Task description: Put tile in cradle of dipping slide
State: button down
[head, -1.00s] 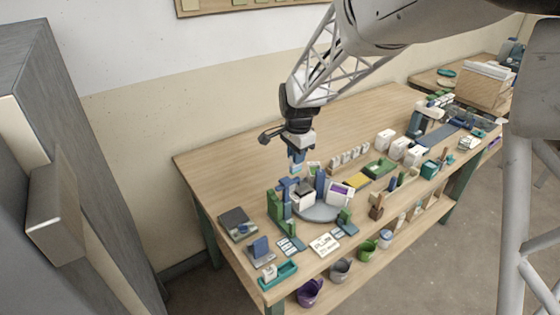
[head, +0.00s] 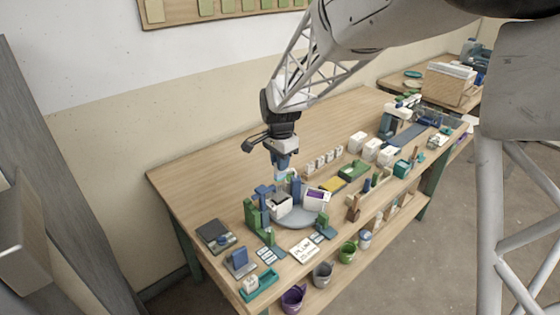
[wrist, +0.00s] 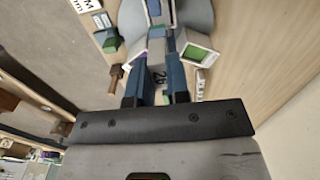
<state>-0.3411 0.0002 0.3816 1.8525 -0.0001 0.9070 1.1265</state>
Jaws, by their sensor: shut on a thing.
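My gripper (head: 282,165) points down over the back of the round grey base (head: 298,220). In the wrist view my gripper (wrist: 156,90) has its two blue fingers shut on a grey tile (wrist: 157,72) with dark markings. In the head view only a pale bit shows below the fingers. On and beside the round base stand blue and green upright parts (head: 263,205), and a white block and a white unit with a purple screen (head: 317,198). I cannot tell for certain which part is the dipping slide's cradle, or whether the tile touches anything.
A dark flat scale (head: 214,234), a blue block on a stand (head: 239,260) and a teal tray (head: 260,284) lie at the front left. White tubs (head: 372,149) stand to the right. Buckets (head: 322,272) sit on the lower shelf. The table's back left is clear.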

aim_at(280, 179)
jog(key=shift+f, duration=2.55)
jog(key=c, duration=1)
grip_release()
jog(key=shift+r, duration=0.15)
jog(key=shift+r, duration=3.35)
